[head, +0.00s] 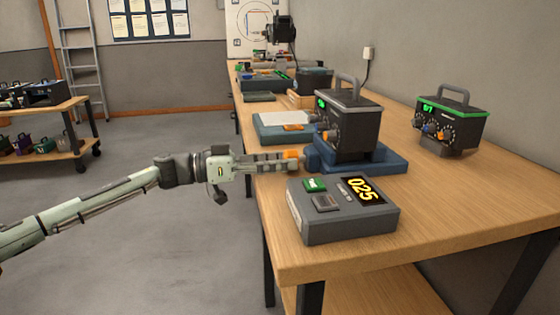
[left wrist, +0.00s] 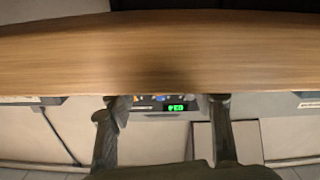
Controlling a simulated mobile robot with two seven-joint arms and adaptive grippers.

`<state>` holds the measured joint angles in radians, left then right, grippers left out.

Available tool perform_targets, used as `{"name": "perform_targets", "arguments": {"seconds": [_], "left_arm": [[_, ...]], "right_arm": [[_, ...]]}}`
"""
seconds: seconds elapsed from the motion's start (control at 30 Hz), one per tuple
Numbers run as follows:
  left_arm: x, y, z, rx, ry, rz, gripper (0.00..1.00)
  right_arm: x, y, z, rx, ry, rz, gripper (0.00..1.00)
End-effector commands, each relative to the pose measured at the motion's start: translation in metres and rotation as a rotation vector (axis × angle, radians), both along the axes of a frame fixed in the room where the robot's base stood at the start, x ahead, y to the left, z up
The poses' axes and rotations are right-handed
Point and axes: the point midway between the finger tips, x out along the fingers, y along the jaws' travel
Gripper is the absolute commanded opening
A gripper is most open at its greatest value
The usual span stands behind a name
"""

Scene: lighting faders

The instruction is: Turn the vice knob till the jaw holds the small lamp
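My left gripper (head: 296,161) reaches in from the left over the table's near edge, its tips close to the left side of a blue base (head: 385,160). An orange piece (head: 291,154) shows at the fingertips; I cannot tell whether it is the vice knob. In the left wrist view the two fingers (left wrist: 166,105) are wide apart with nothing clearly held between them. A rounded blue part (head: 313,158) sits just beyond the tips. No small lamp can be made out for certain; a black spotlight-like thing (head: 283,29) stands farther back. My right gripper is not in view.
A black box with a handle (head: 350,118) stands at the blue base. A grey unit (head: 345,215) reading 025 is nearer, right of my gripper. Another handled box (head: 455,125) stands right. The wooden table (head: 430,215) is clear at its near right.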

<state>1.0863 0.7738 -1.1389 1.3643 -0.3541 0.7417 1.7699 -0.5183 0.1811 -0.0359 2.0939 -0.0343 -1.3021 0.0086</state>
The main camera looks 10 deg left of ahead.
Motion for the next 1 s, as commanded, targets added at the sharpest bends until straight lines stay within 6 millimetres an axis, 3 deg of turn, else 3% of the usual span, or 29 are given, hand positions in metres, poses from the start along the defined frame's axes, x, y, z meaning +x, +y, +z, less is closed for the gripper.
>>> {"name": "perform_targets", "arguments": {"seconds": [0.03,0.33,0.47,0.73,1.0], "left_arm": [[0.0,0.0,0.0,0.0,0.0,0.0,0.42],[0.0,0.0,0.0,0.0,0.0,0.0,0.07],[0.0,0.0,0.002,0.007,-0.025,0.0,0.07],[0.0,0.0,0.003,0.097,-0.304,-0.001,0.07],[0.0,0.001,0.0,0.154,-0.474,0.001,0.07]], "right_arm": [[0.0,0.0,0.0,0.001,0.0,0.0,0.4],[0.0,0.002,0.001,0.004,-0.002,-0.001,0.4],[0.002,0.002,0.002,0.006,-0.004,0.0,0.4],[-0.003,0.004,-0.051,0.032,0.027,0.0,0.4],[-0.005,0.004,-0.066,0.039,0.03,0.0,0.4]]}}
